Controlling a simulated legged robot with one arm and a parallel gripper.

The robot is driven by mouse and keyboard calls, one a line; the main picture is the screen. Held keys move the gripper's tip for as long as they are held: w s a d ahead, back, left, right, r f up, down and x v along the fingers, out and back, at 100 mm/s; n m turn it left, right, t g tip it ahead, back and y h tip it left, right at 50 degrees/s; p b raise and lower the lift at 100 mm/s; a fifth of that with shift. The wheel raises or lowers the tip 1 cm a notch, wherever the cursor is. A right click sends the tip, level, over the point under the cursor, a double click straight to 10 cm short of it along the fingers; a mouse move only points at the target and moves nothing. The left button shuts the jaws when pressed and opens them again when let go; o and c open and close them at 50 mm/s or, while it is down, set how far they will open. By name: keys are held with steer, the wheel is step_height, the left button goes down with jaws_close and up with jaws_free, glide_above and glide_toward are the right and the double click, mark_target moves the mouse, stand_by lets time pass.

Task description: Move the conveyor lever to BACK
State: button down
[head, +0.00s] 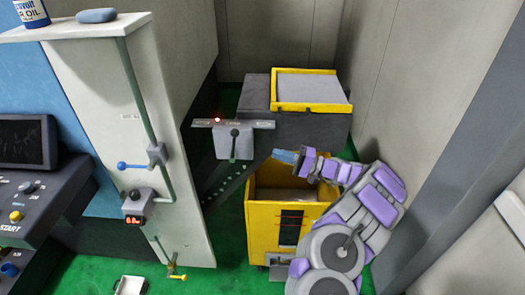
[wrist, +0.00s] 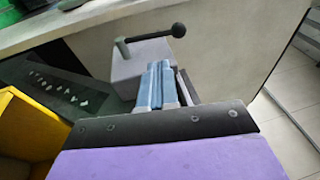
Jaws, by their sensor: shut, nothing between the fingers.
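The conveyor lever (head: 234,142) is a thin rod with a dark ball knob, mounted on a grey box (head: 222,150) at the conveyor's side. In the head view the knob is at the upper end. In the wrist view the lever (wrist: 150,37) shows its black ball at the right, with the grey box (wrist: 140,65) below it. My gripper (head: 276,154) has blue fingers and is to the right of the lever, apart from it. In the wrist view my gripper (wrist: 159,64) is shut and empty, pointing toward the box. The lever's position marks are not readable.
A yellow bin (head: 265,222) stands below the conveyor, close to my arm. A yellow-rimmed tray (head: 310,104) sits on the dark conveyor top. A white cabinet (head: 150,90) with a blue-handled valve (head: 131,166) stands to the left. Green floor (head: 225,235) is clear between them.

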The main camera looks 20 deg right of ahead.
steer(key=b, duration=0.2)
glide_toward(226, 140)
steer(key=a+r, duration=0.1)
steer(key=s+a+r, duration=0.1)
steer(key=a+r, duration=0.1)
steer(key=shift+s+r, duration=0.2)
steer(key=shift+s, duration=0.2)
steer(key=a+g+h+p, duration=0.1)
steer(key=h, duration=0.1)
steer(key=w+a+r+g+h+p, duration=0.1)
steer(key=a+h+p, duration=0.1)
steer(key=a+r+n+g+h+p, duration=0.1)
steer(key=a+h, duration=0.1)
steer(key=shift+w+a+p, duration=0.2)
steer(key=shift+w+p, duration=0.15)
steer(key=shift+p, duration=0.05)
steer(key=shift+w+a+f+g+h+p, duration=0.1)
steer(key=shift+a+f+g+h+p, duration=0.1)
steer(key=shift+a+h+p, duration=0.25)
steer(key=shift+w+a+f+g+h+p, duration=0.1)
steer(key=shift+a+g+h+p, duration=0.1)
steer(key=shift+h+p, duration=0.35)
steer(key=shift+d, duration=0.15)
steer(key=p+v, duration=0.1)
steer(key=v, duration=1.2)
steer(key=shift+s+r, duration=0.15)
steer(key=shift+s, duration=0.05)
